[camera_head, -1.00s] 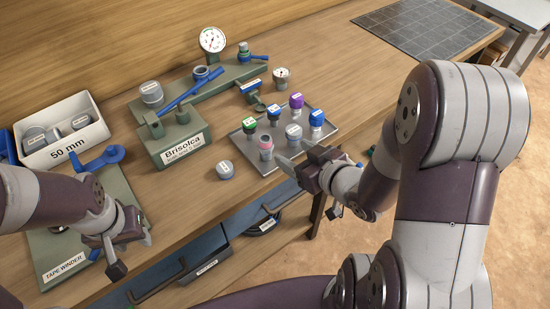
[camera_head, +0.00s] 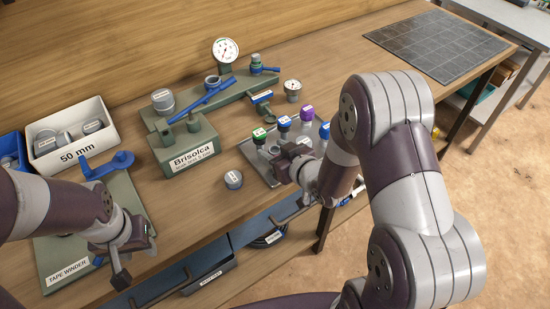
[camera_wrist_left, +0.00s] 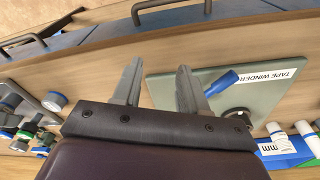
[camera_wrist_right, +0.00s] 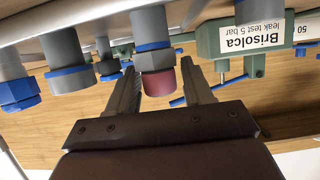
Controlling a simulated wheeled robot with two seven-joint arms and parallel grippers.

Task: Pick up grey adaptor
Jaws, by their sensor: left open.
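A grey cylindrical fitting (camera_head: 233,179) stands alone on the bench, left of the metal tray (camera_head: 252,152). In the tray, fittings with coloured caps stand partly hidden by my right gripper (camera_head: 283,162). I cannot tell by label which one is the grey adaptor. In the right wrist view, my right gripper (camera_wrist_right: 162,90) is open. A grey fitting with a pink-red end (camera_wrist_right: 158,62) shows between its fingers, with no clear contact. My left gripper (camera_head: 120,258) is open and empty near the tape winder; it also shows in the left wrist view (camera_wrist_left: 158,75).
The green Brisolca test block (camera_head: 185,150), with gauge and blue lever, stands behind the lone fitting. A white 50 mm bin (camera_head: 75,155) and the tape winder board (camera_head: 75,262) are at left. A dark grid mat (camera_head: 435,45) lies far right.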

